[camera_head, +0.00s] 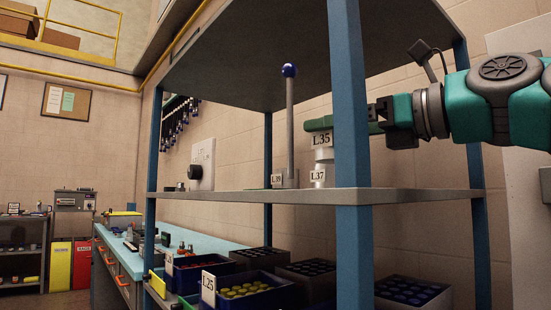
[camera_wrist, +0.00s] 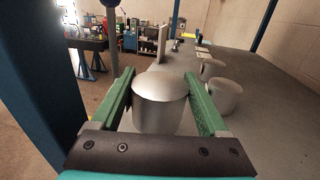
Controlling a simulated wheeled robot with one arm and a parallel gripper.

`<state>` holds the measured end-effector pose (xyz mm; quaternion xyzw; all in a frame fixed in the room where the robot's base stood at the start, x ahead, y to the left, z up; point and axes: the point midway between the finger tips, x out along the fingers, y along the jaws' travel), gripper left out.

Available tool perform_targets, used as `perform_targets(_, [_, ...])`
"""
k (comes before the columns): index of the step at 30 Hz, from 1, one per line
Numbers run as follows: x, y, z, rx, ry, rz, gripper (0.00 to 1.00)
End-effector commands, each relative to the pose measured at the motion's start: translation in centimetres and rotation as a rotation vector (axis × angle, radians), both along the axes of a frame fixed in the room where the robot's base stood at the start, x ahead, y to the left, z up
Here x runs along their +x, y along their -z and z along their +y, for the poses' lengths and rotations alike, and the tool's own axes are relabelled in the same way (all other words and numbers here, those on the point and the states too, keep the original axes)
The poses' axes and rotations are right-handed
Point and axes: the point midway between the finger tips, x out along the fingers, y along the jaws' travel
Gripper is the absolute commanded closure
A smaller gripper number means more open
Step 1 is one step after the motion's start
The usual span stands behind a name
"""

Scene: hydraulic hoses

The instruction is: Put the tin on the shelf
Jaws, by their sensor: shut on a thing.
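A silver-grey tin with a domed top (camera_wrist: 158,95) sits upright between the two green fingers of my gripper (camera_wrist: 160,100) in the wrist view. The fingers are shut on its sides. In the head view my gripper (camera_head: 319,124) reaches in from the right, behind the blue front post, above the grey shelf board (camera_head: 420,196). A pale tin surface (camera_head: 324,154) shows below the fingers, between labels L35 and L37. I cannot tell whether the held tin touches the board.
Two other grey tins, one nearer (camera_wrist: 225,97) and one farther (camera_wrist: 209,69), stand right of the held tin. A lever with a blue knob (camera_head: 289,71) rises left of my gripper. A blue post (camera_head: 350,120) stands in front. Bins (camera_head: 245,290) sit below the board.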

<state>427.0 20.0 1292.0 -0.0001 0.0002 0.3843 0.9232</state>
Motion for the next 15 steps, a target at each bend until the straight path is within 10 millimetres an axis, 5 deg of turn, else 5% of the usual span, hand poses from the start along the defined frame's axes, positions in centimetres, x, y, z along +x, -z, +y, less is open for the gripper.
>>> perform_targets(9, [5.5, 0.1, 5.5, -0.001, -0.002, 0.004, 0.93])
perform_targets(15, [7.3, 0.0, 7.5, -0.001, -0.001, -0.001, 0.93])
